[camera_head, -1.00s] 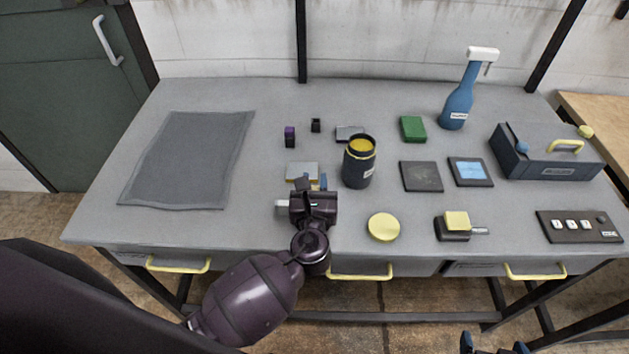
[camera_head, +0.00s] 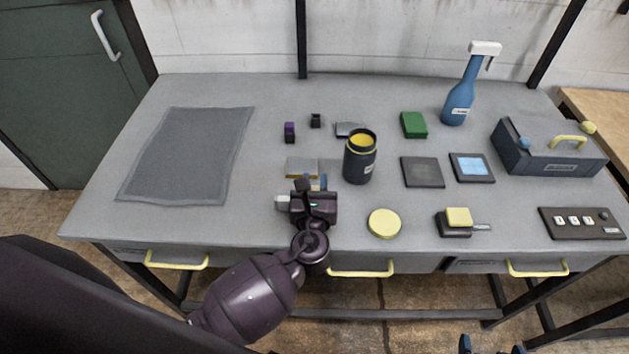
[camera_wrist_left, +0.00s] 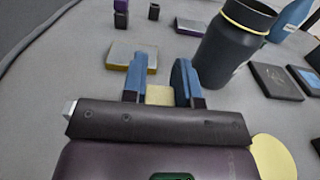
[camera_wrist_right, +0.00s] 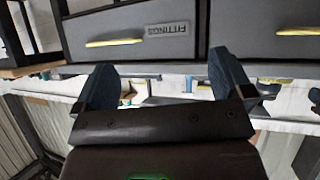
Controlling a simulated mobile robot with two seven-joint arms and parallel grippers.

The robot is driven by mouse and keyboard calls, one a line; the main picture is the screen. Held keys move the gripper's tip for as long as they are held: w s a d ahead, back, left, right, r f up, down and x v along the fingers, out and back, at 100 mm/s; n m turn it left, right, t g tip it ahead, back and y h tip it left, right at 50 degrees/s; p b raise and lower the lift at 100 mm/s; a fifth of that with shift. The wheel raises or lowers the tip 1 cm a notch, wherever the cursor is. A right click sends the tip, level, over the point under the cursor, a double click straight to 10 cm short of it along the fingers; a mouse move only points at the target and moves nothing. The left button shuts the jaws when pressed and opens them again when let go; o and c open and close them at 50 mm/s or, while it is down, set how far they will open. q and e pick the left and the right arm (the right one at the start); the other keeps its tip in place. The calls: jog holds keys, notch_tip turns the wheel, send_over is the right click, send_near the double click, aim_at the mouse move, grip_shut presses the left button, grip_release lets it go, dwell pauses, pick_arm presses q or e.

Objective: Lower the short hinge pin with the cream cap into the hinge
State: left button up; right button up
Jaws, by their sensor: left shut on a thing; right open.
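My left gripper (camera_head: 314,184) is low over the front middle of the table. In the left wrist view its blue fingers (camera_wrist_left: 160,85) are shut on a small cream block (camera_wrist_left: 160,96), which looks like the pin's cream cap. The pin's shaft is hidden. Just beyond the fingers lies a grey plate with a yellow edge (camera_wrist_left: 132,55), also in the head view (camera_head: 302,167). I cannot tell for sure which piece is the hinge. A purple-topped dark block (camera_head: 290,132) and a small dark block (camera_head: 316,120) stand farther back. My right gripper (camera_wrist_right: 165,85) is open and empty, below the table front.
A dark jar with a yellow rim (camera_head: 360,160) stands close right of my left gripper. A yellow disc (camera_head: 384,223) lies nearer the front. A second grey plate (camera_head: 349,129) lies behind the jar. A grey mat (camera_head: 188,155) covers the left; the right side holds several objects.

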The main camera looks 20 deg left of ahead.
jog(key=shift+w, duration=0.1)
pick_arm(q)
jog(key=o, duration=1)
pick_arm(e)
jog(key=shift+w+a+r, duration=0.1)
jog(key=shift+w+r, duration=0.3)
jog(key=shift+s, duration=0.1)
